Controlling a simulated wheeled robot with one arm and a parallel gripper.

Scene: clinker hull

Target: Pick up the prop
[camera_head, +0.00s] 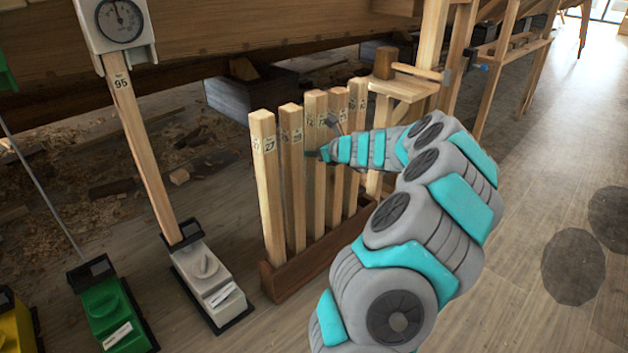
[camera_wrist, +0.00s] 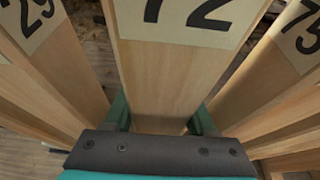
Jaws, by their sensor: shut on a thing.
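Several square wooden props stand upright in a low brown wooden rack (camera_head: 290,282). My gripper (camera_head: 322,153) reaches in from the right at the middle prop (camera_head: 315,190). In the wrist view this prop (camera_wrist: 160,75) carries a label reading 72. The green fingers of my gripper (camera_wrist: 160,122) are on both sides of it, shut on it. A prop labelled 29 (camera_wrist: 45,60) is to its left and one labelled 75 (camera_wrist: 285,75) to its right. The prop's foot appears still within the rack; the rack's front wall hides it.
Left of the rack, a prop marked 95 (camera_head: 143,150) stands on a white jack (camera_head: 208,280) under a dial gauge (camera_head: 120,22). A green jack (camera_head: 108,310) is further left. The wooden hull (camera_head: 210,35) hangs behind. A mallet (camera_head: 385,62) rests on a wooden stand.

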